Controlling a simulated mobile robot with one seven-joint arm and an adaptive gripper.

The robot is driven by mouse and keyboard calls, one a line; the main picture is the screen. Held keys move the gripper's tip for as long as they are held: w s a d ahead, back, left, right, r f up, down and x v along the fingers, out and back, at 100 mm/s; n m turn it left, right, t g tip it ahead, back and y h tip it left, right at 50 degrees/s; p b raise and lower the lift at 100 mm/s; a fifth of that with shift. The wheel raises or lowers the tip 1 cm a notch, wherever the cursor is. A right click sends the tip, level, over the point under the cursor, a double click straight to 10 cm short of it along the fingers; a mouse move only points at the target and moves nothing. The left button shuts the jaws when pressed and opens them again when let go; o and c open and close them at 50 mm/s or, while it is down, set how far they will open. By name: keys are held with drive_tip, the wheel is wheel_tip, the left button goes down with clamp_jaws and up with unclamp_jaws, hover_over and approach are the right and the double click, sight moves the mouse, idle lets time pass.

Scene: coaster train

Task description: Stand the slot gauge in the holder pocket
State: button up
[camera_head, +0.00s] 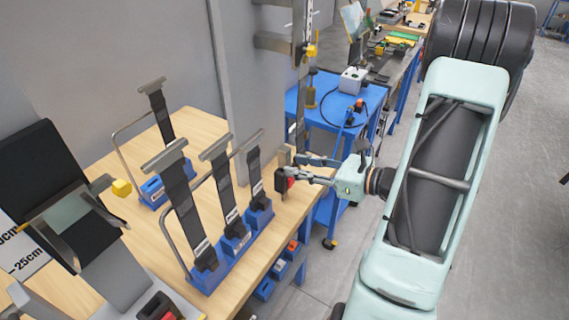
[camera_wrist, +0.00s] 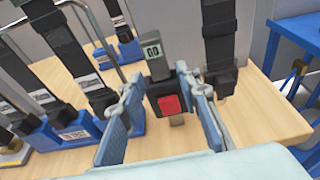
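My gripper (camera_head: 308,178) is at the right edge of the wooden bench. Its blue-padded fingers (camera_wrist: 168,112) are on either side of a black block with a red square face, and seem closed on it. I take this to be the slot gauge (camera_wrist: 154,91); it also shows at the fingertips in the head view (camera_head: 281,181). A grey upright part marked "0.0" rises from it and a small metal tip shows below. A blue holder (camera_head: 225,262) stands left of my gripper with several tall black T-topped pieces in it. I cannot make out an empty pocket.
Another blue holder (camera_head: 152,191) with a black T-topped piece stands farther back on the wooden bench (camera_head: 108,213). A grey column (camera_head: 228,75) rises behind. A blue cart (camera_head: 318,110) is beyond my gripper. A black seat-like unit (camera_head: 45,165) is at the left.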

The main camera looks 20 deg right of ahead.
drive_tip(key=shift+w+a, duration=0.25)
idle(0.5)
clamp_jaws()
drive_tip(key=shift+r, duration=0.1)
wheel_tip(320, 180, up, 6)
drive_tip(key=p, duration=0.4)
drive_tip(key=shift+f, duration=0.2)
idle(0.5)
drive_tip(key=shift+d, duration=0.1)
drive_tip(key=shift+f+v, duration=0.25)
drive_tip(key=shift+v, duration=0.7)
drive_tip(key=shift+f+v, duration=0.2)
drive_tip(key=shift+v, duration=0.75)
drive_tip(key=shift+f+v, duration=0.25)
drive_tip(key=shift+v, duration=0.7)
